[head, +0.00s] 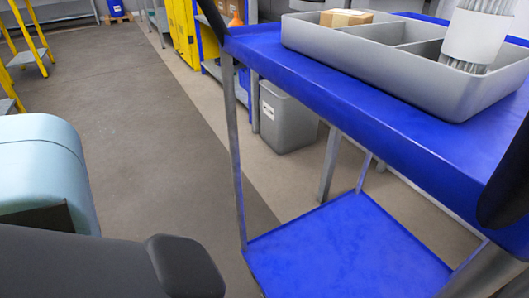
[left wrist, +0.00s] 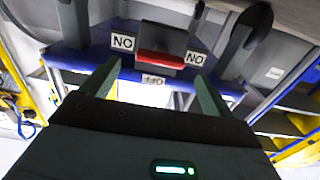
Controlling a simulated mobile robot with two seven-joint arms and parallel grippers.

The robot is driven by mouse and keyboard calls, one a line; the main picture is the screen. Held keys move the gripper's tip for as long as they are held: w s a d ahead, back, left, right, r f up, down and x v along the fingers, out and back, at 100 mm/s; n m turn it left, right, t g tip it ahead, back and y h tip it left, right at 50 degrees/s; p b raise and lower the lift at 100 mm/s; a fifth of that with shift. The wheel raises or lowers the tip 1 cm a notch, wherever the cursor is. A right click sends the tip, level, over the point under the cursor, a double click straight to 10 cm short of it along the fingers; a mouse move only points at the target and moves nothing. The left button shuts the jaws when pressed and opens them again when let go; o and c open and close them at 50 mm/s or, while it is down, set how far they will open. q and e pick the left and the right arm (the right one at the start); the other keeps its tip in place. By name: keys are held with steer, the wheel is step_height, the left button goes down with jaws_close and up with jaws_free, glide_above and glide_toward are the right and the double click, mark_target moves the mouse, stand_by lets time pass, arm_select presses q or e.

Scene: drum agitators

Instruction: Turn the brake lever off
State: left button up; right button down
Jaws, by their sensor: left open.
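The brake lever (left wrist: 160,60), a red bar on a dark block, is in the upper middle of the left wrist view. White labels flank it and appear upside down: an ON label (left wrist: 123,43) at left, another at right, and an OFF label (left wrist: 152,79) just below the red bar. My left gripper (left wrist: 157,76) is open and empty, its two fingers pointing toward the lever on either side of it. Whether they touch anything cannot be told. The lever is not visible in the head view. My right gripper is in neither view.
A blue cart (head: 335,95) with a lower shelf (head: 340,250) fills the right of the head view. On it sits a grey divided tray (head: 390,75) with a small box (head: 346,18) and a white cylinder (head: 476,38). A grey bin (head: 287,118) stands behind. Open floor lies left.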

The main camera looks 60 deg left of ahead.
arm_select(q)
steer(key=w, duration=0.5)
steer(key=shift+w+d+b, duration=0.2)
steer(key=shift+w+b, duration=0.15)
steer(key=c, duration=1)
